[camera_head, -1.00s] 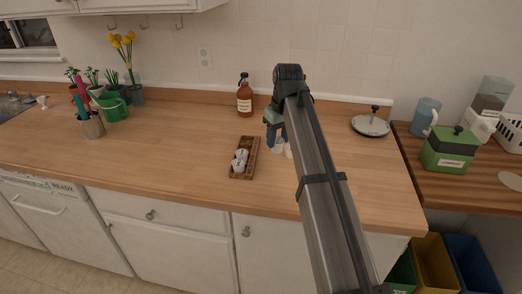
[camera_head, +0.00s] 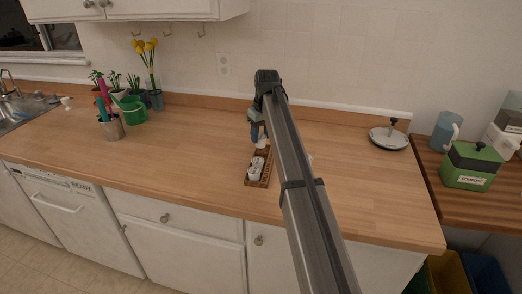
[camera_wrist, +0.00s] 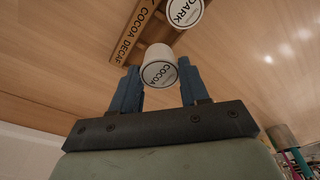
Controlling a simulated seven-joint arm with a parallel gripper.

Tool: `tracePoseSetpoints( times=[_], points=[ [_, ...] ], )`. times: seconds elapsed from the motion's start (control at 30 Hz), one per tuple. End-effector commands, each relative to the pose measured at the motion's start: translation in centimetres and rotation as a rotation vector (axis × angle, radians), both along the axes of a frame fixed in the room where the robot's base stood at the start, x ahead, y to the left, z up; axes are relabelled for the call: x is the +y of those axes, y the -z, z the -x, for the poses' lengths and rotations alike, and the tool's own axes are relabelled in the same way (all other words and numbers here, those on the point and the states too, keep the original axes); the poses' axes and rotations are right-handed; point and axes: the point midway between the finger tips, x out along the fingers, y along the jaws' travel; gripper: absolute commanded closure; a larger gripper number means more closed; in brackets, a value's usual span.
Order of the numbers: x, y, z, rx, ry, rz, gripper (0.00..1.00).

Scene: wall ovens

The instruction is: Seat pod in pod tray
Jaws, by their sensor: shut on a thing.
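My gripper (camera_head: 257,138) is over the far end of the brown pod tray (camera_head: 257,184) in the head view. In the wrist view its blue fingers (camera_wrist: 158,88) are shut on a white pod labelled COCOA (camera_wrist: 158,66). The held pod also shows below the fingers in the head view (camera_head: 263,143). The tray's edge with the words COCOA DECAF (camera_wrist: 131,34) lies beyond it. A pod labelled DARK (camera_wrist: 185,11) is at the top of the wrist view. White pods (camera_head: 256,168) sit in the tray's near part.
The counter left of the tray is clear.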

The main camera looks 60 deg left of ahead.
Motion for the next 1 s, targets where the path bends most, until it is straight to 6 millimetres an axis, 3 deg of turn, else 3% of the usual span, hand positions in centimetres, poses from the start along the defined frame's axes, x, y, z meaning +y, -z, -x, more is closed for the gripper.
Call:
tracePoseSetpoints(
  times=[0.1,0.53,0.97,1.0],
  points=[
    [-0.1,1.8,0.0,0.000,0.000,0.001,0.84],
    [-0.1,5.8,0.0,0.000,0.000,0.000,0.84],
    [0.0,6.3,0.0,0.000,0.000,0.001,0.84],
    [0.0,6.3,0.0,0.000,0.000,0.000,0.52]
  ],
)
